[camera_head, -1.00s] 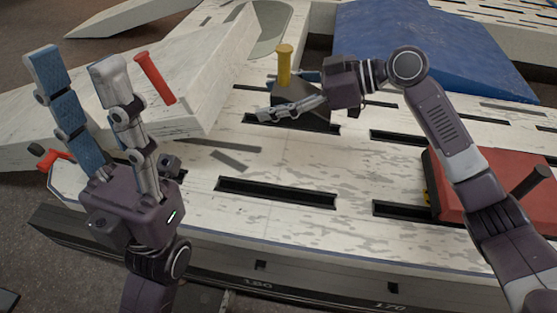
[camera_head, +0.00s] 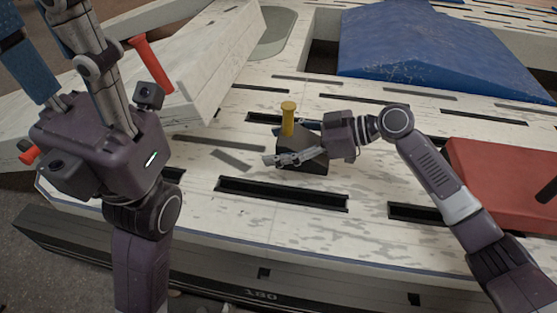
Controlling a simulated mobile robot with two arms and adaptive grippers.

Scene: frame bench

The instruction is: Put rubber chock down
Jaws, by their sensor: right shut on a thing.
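The rubber chock (camera_head: 312,165) is a black wedge with an upright yellow handle (camera_head: 288,118). It is over the middle of the pale slotted bench (camera_head: 330,233), behind a long dark slot. I cannot tell whether its base touches the surface. My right gripper (camera_head: 290,156) comes in from the right and is shut on the chock, with one grey finger across its near side. The far finger is mostly hidden. My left gripper (camera_head: 58,45) is at the upper left, its fingers apart and pointing up, partly cut off by the picture's edge. It holds nothing visible.
A white sloped block (camera_head: 205,75) with a red handle (camera_head: 151,64) is at the back left. A blue wedge block (camera_head: 430,50) lies at the back. A red block (camera_head: 505,180) with a dark handle is at the right. Bench is clear in front of the chock.

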